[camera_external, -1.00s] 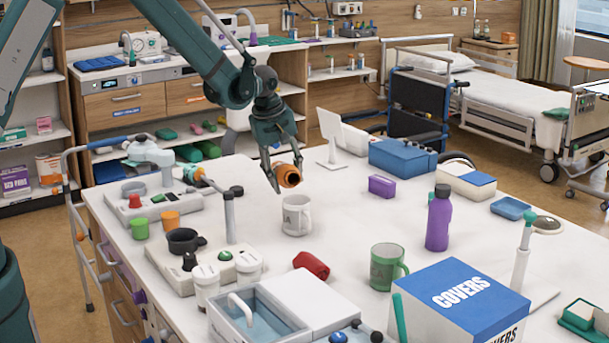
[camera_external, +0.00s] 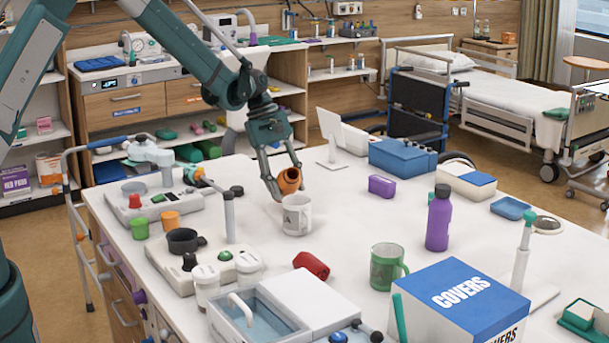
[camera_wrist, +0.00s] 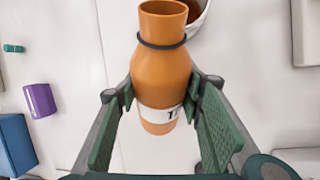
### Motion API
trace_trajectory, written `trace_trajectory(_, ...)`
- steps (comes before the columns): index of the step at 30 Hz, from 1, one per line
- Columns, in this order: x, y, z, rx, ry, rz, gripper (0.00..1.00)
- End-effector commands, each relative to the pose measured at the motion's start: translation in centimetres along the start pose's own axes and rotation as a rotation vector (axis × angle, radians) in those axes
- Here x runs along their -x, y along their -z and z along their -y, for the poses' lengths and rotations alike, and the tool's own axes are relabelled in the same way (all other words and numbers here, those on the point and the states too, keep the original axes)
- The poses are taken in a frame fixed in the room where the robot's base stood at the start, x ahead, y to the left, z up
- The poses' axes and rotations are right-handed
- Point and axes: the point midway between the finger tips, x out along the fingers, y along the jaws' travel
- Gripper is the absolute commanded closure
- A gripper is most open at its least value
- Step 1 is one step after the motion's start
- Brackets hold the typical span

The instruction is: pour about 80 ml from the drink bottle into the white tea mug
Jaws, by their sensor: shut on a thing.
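The drink bottle is an orange bottle (camera_external: 289,182) with an open mouth, a dark ring at its neck and a white label. My gripper (camera_external: 288,192) is shut around its body. The bottle is tilted, close to the white tea mug (camera_external: 297,217), which stands upright on the table. In the wrist view the bottle (camera_wrist: 163,75) sits between both fingers (camera_wrist: 163,98), and its neck covers part of the mug (camera_wrist: 199,18). I see no stream of liquid.
A purple bottle (camera_external: 438,220) and a green mug (camera_external: 385,268) stand to the right. A red roll (camera_external: 311,265) lies in front of the white mug. A device with a grey post (camera_external: 230,215) stands to the left.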

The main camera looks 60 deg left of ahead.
Motion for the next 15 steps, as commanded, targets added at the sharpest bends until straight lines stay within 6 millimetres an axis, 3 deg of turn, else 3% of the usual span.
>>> trace_trajectory(15,0.4,-0.72,-0.05,0.073,0.03,0.29,0.79)
